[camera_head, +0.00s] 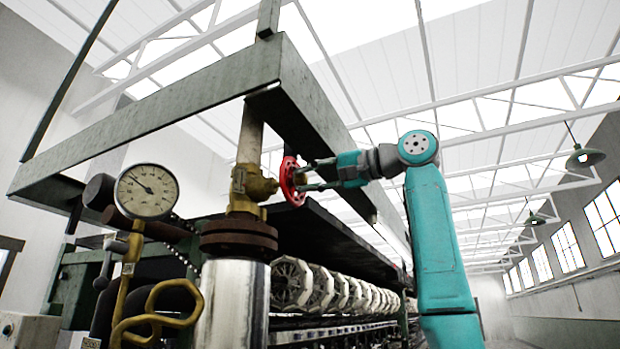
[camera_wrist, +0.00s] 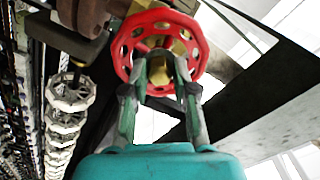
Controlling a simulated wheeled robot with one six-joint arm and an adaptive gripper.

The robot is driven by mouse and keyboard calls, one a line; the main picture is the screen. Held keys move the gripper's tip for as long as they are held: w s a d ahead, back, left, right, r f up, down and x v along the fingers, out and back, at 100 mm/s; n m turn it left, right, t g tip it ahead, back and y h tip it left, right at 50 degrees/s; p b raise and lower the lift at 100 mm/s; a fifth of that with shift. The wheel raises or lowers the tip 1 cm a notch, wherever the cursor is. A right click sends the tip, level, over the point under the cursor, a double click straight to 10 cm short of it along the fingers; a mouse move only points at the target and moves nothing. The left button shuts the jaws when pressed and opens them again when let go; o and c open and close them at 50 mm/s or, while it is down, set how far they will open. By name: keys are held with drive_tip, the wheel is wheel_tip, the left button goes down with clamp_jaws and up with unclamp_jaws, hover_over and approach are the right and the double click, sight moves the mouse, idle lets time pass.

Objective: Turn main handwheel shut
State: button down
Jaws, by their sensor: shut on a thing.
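The main handwheel is a red wheel (camera_head: 291,181) with holes in its rim, on a brass valve (camera_head: 250,186) in the upright pipe. In the wrist view the red handwheel (camera_wrist: 128,50) faces me, with the brass valve partly hidden behind it. My gripper (camera_head: 305,176) reaches it from the right, its fingers at the wheel's face. In the wrist view my gripper's two fingers (camera_wrist: 160,72) lie over the wheel's middle and lower part, shut on it. The exact contact of the fingertips is hard to tell.
A pressure gauge (camera_head: 148,191) stands left of the pipe, above yellow looped handles (camera_head: 160,312). A dark green steel frame (camera_head: 295,95) passes above and behind the wheel. A row of white reels (camera_head: 320,288) runs away below. Open room lies at the right.

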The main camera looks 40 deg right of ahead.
drive_tip(key=m, duration=0.4)
drive_tip(key=shift+m, duration=0.3)
drive_tip(key=m, duration=0.8)
drive_tip(key=shift+m, duration=0.4)
drive_tip(key=m, duration=0.4)
drive_tip(key=shift+f, duration=0.1)
drive_tip(key=c, duration=1)
unclamp_jaws()
drive_tip(key=shift+c, duration=0.2)
clamp_jaws()
drive_tip(key=shift+m, duration=1.5)
unclamp_jaws()
